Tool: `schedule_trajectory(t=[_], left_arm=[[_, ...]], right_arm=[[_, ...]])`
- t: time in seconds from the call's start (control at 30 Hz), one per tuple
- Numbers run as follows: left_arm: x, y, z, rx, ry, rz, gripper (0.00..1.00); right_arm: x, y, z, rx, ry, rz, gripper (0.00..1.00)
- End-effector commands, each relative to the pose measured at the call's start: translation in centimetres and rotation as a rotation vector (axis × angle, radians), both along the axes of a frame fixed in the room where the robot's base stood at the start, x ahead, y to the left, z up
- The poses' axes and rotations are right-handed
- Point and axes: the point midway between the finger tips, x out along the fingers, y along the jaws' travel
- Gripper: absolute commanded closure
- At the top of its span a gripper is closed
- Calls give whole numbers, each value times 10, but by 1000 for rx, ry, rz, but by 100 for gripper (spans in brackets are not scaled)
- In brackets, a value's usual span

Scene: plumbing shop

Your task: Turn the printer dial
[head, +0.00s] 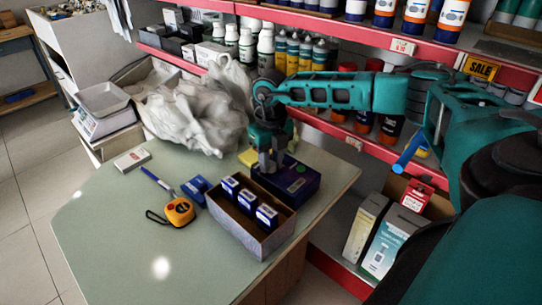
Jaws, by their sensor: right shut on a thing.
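A dark blue-purple box-shaped device (299,187), which looks like the printer, lies on the pale green counter. A small greenish mark shows on its top. My right gripper (268,168) reaches down from above onto the left part of its top, its fingers pointing down. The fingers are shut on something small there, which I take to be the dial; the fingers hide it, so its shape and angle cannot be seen. My left gripper is not in view.
An open carton (255,232) with blue-and-white boxes stands just in front of the device. A yellow tape measure (179,211), a blue pen-like tool and a blue box lie to the left. A crumpled white bag (200,112) sits behind. Red-edged shelves (345,45) with bottles stand behind. The counter's front left is clear.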

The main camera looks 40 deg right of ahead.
Motion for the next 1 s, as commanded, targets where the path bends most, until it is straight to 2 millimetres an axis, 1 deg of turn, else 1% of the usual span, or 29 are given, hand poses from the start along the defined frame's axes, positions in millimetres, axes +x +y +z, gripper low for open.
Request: schedule_trajectory(t=[0.27,0.57,0.6,0.83,1.0], left_arm=[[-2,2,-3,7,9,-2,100],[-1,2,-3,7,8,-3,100],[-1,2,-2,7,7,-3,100],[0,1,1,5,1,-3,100],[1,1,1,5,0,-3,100]], right_arm=[[1,0,0,0,-3,-30,100],[1,0,0,-1,-4,-29,100],[1,0,0,-1,-4,-29,66],[1,0,0,0,-2,-28,44],[0,0,0,0,-1,-28,44]])
